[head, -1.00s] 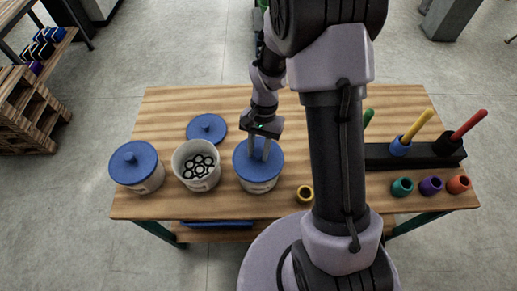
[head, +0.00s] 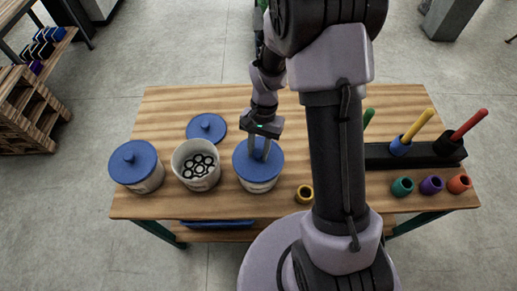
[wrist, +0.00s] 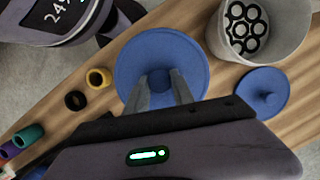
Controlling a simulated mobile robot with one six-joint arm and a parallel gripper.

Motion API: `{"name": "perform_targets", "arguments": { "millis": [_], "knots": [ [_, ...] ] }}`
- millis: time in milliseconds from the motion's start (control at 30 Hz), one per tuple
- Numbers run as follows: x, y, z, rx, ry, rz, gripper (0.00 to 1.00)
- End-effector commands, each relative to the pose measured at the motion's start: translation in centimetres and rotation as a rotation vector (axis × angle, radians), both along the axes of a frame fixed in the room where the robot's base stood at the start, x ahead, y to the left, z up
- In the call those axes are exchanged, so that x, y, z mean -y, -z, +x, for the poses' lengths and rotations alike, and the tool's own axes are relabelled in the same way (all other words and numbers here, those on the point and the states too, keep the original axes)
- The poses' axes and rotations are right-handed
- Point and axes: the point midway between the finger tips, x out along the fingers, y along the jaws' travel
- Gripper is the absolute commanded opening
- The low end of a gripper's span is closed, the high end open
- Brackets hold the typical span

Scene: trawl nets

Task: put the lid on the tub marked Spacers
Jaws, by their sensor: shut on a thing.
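My gripper (head: 259,157) is shut on the knob of a blue lid (head: 242,158). That lid lies level over the top of the right-hand white tub (head: 258,187); I cannot tell if it is fully seated. In the wrist view my gripper (wrist: 164,88) grips the knob in the middle of the lid (wrist: 135,65), which hides the tub below. A middle tub (head: 184,174) stands open with several dark rings inside. A left tub (head: 150,184) wears a blue lid (head: 133,163). The tubs' markings are too small to read.
Another blue lid (head: 207,126) lies on the table (head: 165,115) behind the open tub. A yellow ring (head: 305,194) lies to the right of the gripped lid. A black rack (head: 378,156) with coloured pegs and several loose coloured rings are at the right.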

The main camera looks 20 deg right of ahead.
Motion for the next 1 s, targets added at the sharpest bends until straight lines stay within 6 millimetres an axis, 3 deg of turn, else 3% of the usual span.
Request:
{"name": "perform_targets", "arguments": {
  "millis": [200, 233, 333, 567, 667, 700, 1000],
  "knots": [
    [0.0, -0.01, 0.0, 0.0, 0.0, 0.0, 0.0],
    [0.0, -0.01, 0.0, 0.0, 0.0, 0.0, 0.35],
    [0.0, -0.01, 0.0, 0.0, 0.0, 0.0, 0.55],
    [0.0, -0.01, 0.0, 0.0, 0.0, 0.0, 0.55],
    [0.0, -0.01, 0.0, 0.0, 0.0, 0.0, 0.74],
    [0.0, -0.01, 0.0, 0.0, 0.0, 0.0, 0.76],
    [0.0, -0.1, 0.0, 0.0, 0.0, 0.0, 0.76]
  ]
}}
